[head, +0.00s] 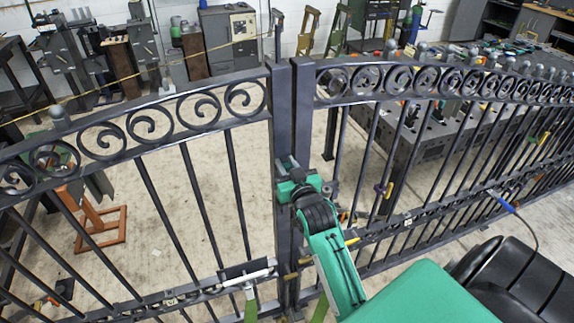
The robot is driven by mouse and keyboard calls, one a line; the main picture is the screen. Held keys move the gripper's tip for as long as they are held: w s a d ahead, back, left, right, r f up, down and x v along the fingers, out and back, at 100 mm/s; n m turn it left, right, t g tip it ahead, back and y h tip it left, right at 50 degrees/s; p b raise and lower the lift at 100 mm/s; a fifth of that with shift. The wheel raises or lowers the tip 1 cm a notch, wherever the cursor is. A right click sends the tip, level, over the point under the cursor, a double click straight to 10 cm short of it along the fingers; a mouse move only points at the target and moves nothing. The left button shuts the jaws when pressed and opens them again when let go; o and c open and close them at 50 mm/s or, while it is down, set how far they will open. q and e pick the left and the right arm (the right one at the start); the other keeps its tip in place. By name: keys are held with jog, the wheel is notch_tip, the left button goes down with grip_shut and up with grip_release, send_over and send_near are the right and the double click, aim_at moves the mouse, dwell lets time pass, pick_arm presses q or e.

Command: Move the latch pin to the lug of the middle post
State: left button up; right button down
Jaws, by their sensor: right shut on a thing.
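The middle post (282,110) is a dark upright where two gate leaves meet. My right gripper (287,178), at the end of a green arm, is at mid-height on this post. It is shut on a small grey piece, mostly hidden by the gripper; I cannot tell for sure that it is the latch pin. The post's lug cannot be made out behind the gripper. Small brass-coloured parts (292,275) show lower on the post. My left gripper cannot be made out.
The left gate leaf (185,108) and right gate leaf (430,80) have scrolls on top and bars below. An orange stand (97,225) and workshop machines are behind the gate. Pale floor lies between.

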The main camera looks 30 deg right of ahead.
jog(key=shift+f, duration=0.6)
jog(key=c, duration=1.1)
grip_release()
jog(key=shift+b, duration=0.3)
jog(key=b+v, duration=0.4)
jog(key=v, duration=0.9)
jog(key=shift+s+f, duration=0.1)
jog(key=shift+s, duration=0.3)
